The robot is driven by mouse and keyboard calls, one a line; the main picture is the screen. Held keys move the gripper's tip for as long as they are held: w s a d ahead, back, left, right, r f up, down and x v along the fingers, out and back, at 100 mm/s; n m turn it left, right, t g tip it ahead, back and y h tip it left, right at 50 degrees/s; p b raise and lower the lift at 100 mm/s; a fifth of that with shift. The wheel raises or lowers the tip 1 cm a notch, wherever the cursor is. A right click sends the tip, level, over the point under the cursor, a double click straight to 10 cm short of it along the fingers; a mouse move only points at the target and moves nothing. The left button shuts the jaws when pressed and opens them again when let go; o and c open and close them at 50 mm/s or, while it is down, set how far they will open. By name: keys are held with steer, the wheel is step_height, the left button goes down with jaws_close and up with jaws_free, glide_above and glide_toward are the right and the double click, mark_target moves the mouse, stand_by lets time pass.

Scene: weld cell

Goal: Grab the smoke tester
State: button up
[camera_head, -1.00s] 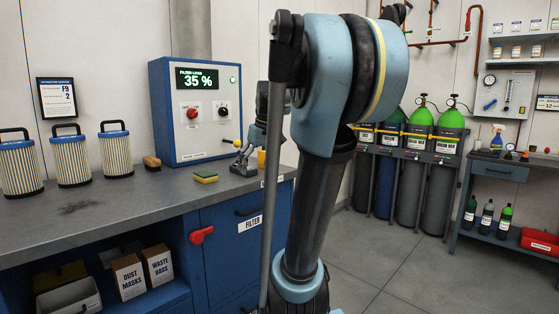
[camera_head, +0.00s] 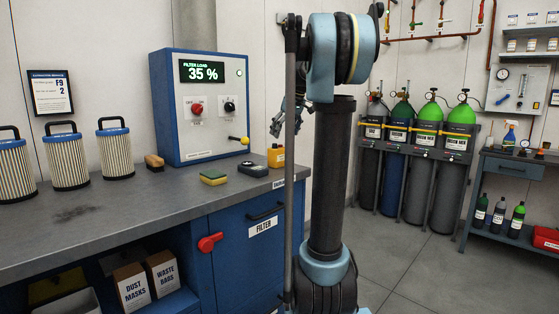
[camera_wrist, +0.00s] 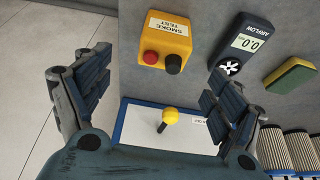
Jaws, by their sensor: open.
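The smoke tester is a yellow-orange box (camera_wrist: 166,42) with a "SMOKE TEST" label, a red knob and a black knob, near the top middle of the wrist view. In the head view it (camera_head: 276,156) stands at the right end of the workbench, by the control box. My gripper (camera_wrist: 150,100) is open and empty in the wrist view, its fingers spread wide and the tester above and between them, apart from both. In the head view my gripper (camera_head: 279,127) is raised above the bench end, partly hidden behind my arm.
The airflow meter (camera_wrist: 239,46) and a yellow-green sponge (camera_wrist: 291,76) lie beside the tester. The blue control box (camera_head: 200,107) with a yellow-knobbed lever (camera_wrist: 170,115) stands close by. Several filters (camera_head: 66,160) stand on the workbench (camera_head: 130,208) at left. Floor is open at right.

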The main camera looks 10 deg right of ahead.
mark_target(275, 158)
steer(key=x, duration=1.3)
steer(key=shift+w+a+f, duration=0.1)
steer(key=shift+a+f, duration=0.2)
steer(key=shift+a, duration=0.05)
steer(key=c, duration=1.5)
